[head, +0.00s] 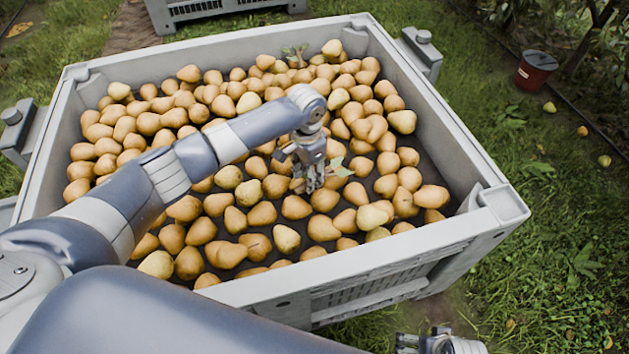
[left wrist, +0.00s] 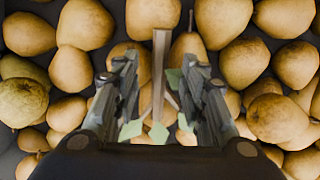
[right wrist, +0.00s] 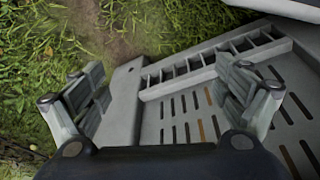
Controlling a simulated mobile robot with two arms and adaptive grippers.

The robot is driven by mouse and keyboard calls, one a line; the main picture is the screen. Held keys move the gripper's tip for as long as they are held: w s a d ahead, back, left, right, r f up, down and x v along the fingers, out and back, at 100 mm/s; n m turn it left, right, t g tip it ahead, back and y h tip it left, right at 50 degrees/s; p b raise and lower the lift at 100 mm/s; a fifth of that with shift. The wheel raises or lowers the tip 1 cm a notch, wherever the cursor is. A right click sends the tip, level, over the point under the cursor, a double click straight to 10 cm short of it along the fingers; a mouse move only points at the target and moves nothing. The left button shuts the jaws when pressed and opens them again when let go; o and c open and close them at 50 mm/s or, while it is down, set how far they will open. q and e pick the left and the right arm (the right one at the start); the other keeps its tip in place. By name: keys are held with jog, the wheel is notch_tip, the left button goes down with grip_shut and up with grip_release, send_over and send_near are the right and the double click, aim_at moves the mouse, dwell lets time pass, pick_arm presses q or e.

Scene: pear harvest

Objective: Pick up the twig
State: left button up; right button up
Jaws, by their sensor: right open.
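A brown twig with pale green leaves (left wrist: 158,75) lies on the pears, between the spread fingers of my left gripper (left wrist: 157,90) in the left wrist view. The fingers look apart from its stem on both sides. In the head view my left gripper (head: 312,177) is low over the pears, and the twig's leaves (head: 339,167) show beside it; the rest is mostly hidden. A second leafy twig (head: 295,54) lies at the bin's far side. My right gripper (right wrist: 155,100) is open and empty outside the bin; it shows partly at the head view's bottom edge (head: 432,342).
The grey bin (head: 425,243) has raised walls around many pears (head: 285,238). Dark bin floor shows at the right corner. A red bucket (head: 535,71) stands on the grass at right, with a few fallen pears near it. Another crate (head: 205,9) stands behind.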

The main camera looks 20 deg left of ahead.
pick_arm(q)
jog(key=shift+f, duration=1.05)
pick_arm(e)
notch_tip(320, 180, up, 2)
jog(key=shift+w+r, duration=0.1)
jog(key=shift+w, duration=0.05)
pick_arm(q)
jog(key=shift+c, duration=0.6)
jog(key=c, duration=0.8)
jog(key=shift+r, duration=0.15)
jog(key=shift+r, duration=0.2)
notch_tip(320, 180, up, 9)
jog(key=shift+r+p, duration=0.2)
jog(key=shift+p, duration=0.95)
pick_arm(e)
notch_tip(320, 180, down, 9)
jog(key=s, duration=0.2)
jog(key=shift+s+d+r, duration=0.15)
jog(key=shift+s+r, duration=0.05)
jog(key=shift+s, duration=0.05)
